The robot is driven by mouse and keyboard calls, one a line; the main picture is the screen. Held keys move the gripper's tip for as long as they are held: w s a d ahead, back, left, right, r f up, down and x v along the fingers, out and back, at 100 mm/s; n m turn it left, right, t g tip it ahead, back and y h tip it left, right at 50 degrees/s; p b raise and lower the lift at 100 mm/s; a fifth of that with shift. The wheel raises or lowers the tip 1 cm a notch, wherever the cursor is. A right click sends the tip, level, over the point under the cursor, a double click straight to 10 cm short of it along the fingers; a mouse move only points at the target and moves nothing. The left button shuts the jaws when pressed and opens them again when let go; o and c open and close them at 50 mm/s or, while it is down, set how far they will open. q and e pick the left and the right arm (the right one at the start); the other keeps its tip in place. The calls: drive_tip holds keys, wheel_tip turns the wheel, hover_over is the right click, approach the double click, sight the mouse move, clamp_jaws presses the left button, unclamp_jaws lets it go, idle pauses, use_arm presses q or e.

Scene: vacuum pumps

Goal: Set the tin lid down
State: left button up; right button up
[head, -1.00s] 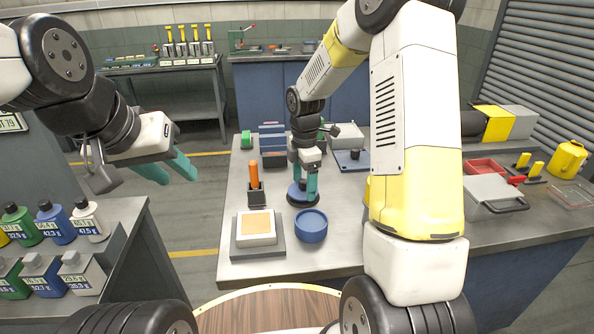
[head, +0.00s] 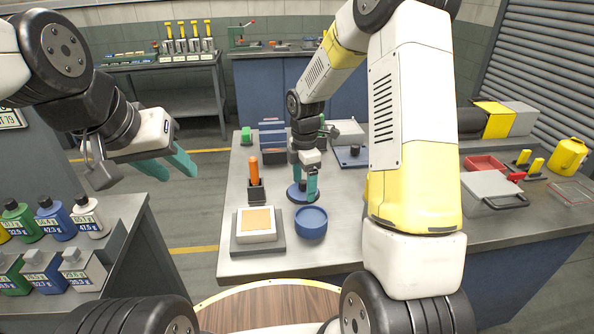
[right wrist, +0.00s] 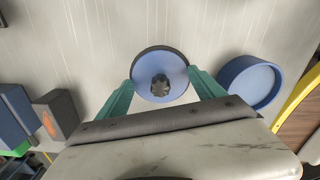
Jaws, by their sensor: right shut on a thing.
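The tin lid is a blue disc with a dark rim and a dark central knob. It shows in the right wrist view (right wrist: 175,88) and in the head view (head: 298,196), behind the blue round tin (head: 311,224). My right gripper (head: 304,187) is shut on the lid, its green fingers on opposite sides of it. The lid is at or very close to the bench top; I cannot tell whether it touches. The tin also shows at the right of the right wrist view (right wrist: 252,82). My left gripper (head: 167,168) is open and empty, left of the bench.
A white box with an orange top (head: 257,222) on a grey plate stands left of the tin. An orange-handled tool in a dark holder (head: 254,180) is left of the lid. Blue racks (head: 272,136) stand behind. Bare bench lies right of the lid.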

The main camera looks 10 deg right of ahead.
drive_tip(key=o, duration=1.4)
drive_tip(key=shift+c, duration=0.2)
drive_tip(key=shift+r, duration=3.85)
clamp_jaws()
drive_tip(key=shift+r, duration=0.1)
wheel_tip(320, 180, up, 12)
